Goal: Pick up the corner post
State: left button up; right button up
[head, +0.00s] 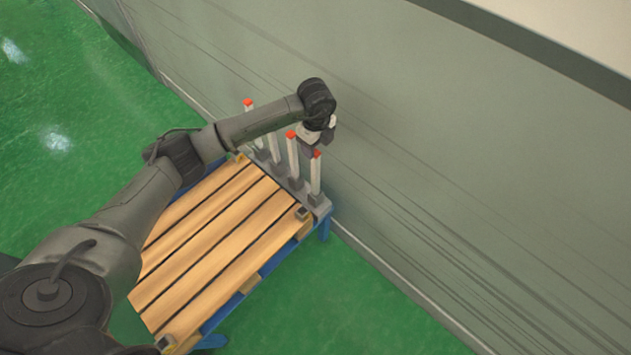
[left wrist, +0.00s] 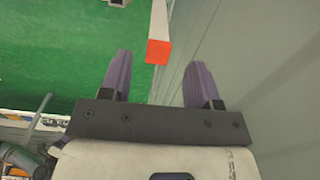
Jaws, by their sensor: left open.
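Several upright white corner posts with orange-red tops stand in a row of grey holders along the wall side of the wooden pallet. The nearest corner post (head: 315,175) is at the right end, another (head: 292,155) is beside it, and one (head: 249,106) is at the far end. My left gripper (head: 310,147) is above the right part of this row. In the left wrist view, the open left gripper (left wrist: 157,60) has a post's orange top (left wrist: 158,51) showing between its two purple fingers, with gaps on both sides. My right gripper is not in view.
The wooden slatted pallet (head: 220,230) rests on a blue frame (head: 324,228). A grey wall (head: 480,150) runs close behind the posts. Green floor (head: 350,310) is clear to the right of the pallet.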

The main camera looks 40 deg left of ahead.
aim_at(316, 152)
pick_arm(q)
notch_tip(316, 152, down, 6)
jog(key=shift+s+b, duration=0.1)
jog(key=shift+b, duration=1.05)
jog(key=shift+c, duration=0.4)
jog(key=shift+c, duration=0.8)
jog(key=c, duration=0.7)
grip_shut()
